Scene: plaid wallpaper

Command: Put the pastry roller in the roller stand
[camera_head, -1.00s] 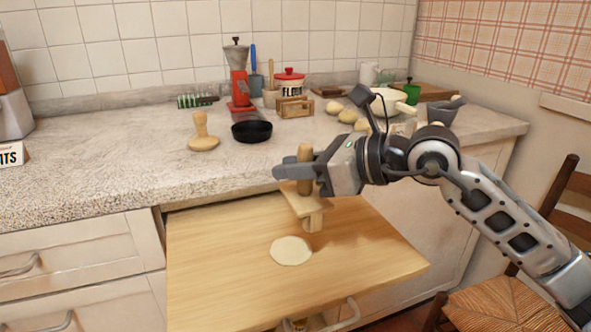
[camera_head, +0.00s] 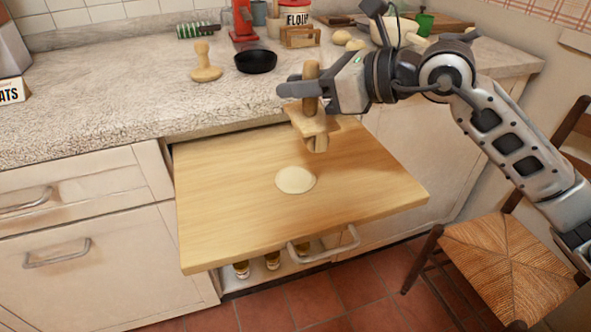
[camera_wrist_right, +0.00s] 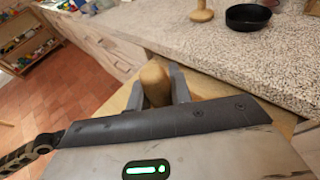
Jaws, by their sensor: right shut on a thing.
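My right gripper (camera_head: 300,88) is shut on the upright wooden handle of the pastry roller (camera_head: 312,75). The roller hangs handle up, its wider wooden part below the fingers, over the rear of the pull-out board; I cannot tell its exact height. In the right wrist view the handle's round end (camera_wrist_right: 155,84) shows between the two fingers (camera_wrist_right: 158,88). A small wooden holder (camera_head: 300,38) stands on the counter in front of the flour tin; it may be the roller stand, but I cannot tell for sure. My left gripper is out of view.
A flat dough disc (camera_head: 296,180) lies on the pull-out board (camera_head: 230,220). A wooden piece with an upright knob (camera_head: 205,66) and a dark pan (camera_head: 256,61) stand on the counter (camera_head: 90,110). A chair (camera_head: 510,255) is at right. The counter's front stretch is clear.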

